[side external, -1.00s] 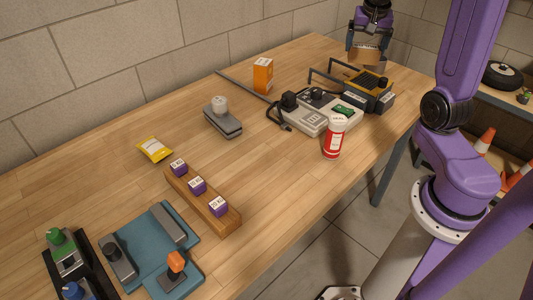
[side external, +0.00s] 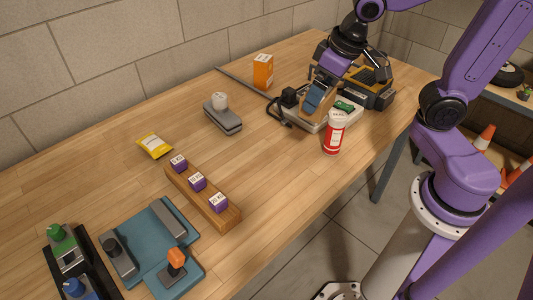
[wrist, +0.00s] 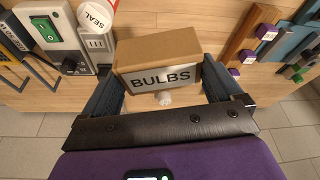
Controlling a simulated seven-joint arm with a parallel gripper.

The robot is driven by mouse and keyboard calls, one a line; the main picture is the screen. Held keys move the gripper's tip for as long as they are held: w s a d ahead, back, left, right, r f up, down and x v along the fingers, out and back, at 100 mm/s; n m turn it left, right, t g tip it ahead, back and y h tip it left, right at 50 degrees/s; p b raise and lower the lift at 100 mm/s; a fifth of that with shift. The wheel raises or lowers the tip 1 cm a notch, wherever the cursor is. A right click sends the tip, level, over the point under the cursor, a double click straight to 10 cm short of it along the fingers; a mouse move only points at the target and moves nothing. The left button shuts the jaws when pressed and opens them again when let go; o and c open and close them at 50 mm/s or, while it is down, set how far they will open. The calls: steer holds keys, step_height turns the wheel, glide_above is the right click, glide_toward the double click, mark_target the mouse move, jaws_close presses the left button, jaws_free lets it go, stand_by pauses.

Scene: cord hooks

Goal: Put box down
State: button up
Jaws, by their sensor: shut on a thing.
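A brown cardboard box with a "BULBS" label (wrist: 160,62) is between the two fingers of my gripper (wrist: 160,84), which is shut on it. In the side external view, my gripper (side external: 319,94) holds the box (side external: 317,110) in front of the grey unit with the green switch (side external: 345,106), left of the red and white bottle. The gripper's fingers and wrist hide part of the box there. I cannot tell how high its underside is above the table.
The red and white bottle (side external: 333,134) stands close to the right. A black cord (side external: 278,116) lies left of the grey unit. A grey block with a white knob (side external: 221,116) and an orange box (side external: 263,72) stand farther left. Bare wood (side external: 270,165) lies in front.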

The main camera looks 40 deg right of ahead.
mark_target(324, 116)
steer(key=shift+s+a+f+n+y, duration=0.15)
steer(key=shift+s+a+n+y, duration=0.15)
steer(key=shift+s+a+n, duration=0.85)
step_height(324, 116, down, 4)
steer(key=shift+s+d+r+m, duration=0.1)
steer(key=shift+d+m, duration=0.05)
steer(key=shift+m, duration=0.1)
steer(key=shift+f, duration=0.65)
steer(key=shift+w+a+f, duration=0.15)
steer(key=shift+w+f, duration=0.1)
steer(key=shift+w, duration=0.3)
steer(key=shift+w+a+f, duration=0.1)
steer(key=shift+w+f, duration=0.15)
steer(key=shift+w, duration=0.25)
steer(key=w+f, duration=0.2)
steer(key=w, duration=0.1)
steer(key=w+a+f, duration=0.1)
steer(key=w+f, duration=0.2)
steer(key=w, duration=0.1)
steer(key=w+a+f, duration=0.1)
steer(key=w+f, duration=0.2)
steer(key=w, duration=0.1)
steer(key=shift+w+a+f, duration=0.1)
steer(key=shift+f, duration=0.15)
steer(key=shift+x, duration=0.8)
steer(key=shift+f, duration=1.05)
steer(key=shift+w+f, duration=0.1)
